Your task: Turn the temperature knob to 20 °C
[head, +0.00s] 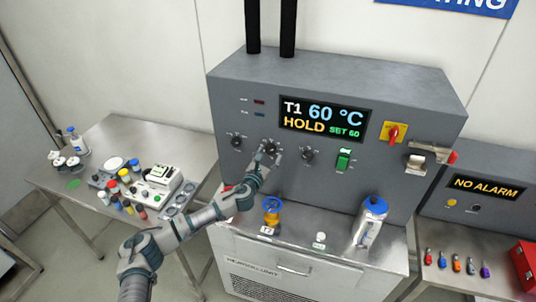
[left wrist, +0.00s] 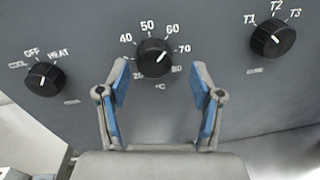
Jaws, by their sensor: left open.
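The temperature knob (left wrist: 153,57) is a black dial in the middle of the left wrist view. Marks 40, 50, 60 and 70 show around it, and lower marks are partly hidden. Its white pointer line slants to the upper right. In the head view the knob (head: 271,146) is the middle of three on the grey panel. My left gripper (left wrist: 158,75) is open, its blue-padded fingers on either side of and below the knob, with no clear contact. It also shows in the head view (head: 268,155). The display (head: 323,118) reads T1, 60 °C, HOLD, SET 60. My right gripper is not in view.
A COOL/OFF/HEAT knob (left wrist: 44,79) and a T1/T2/T3 knob (left wrist: 272,40) flank the dial. A green switch (head: 343,160) and a red-yellow switch (head: 393,132) sit farther right.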

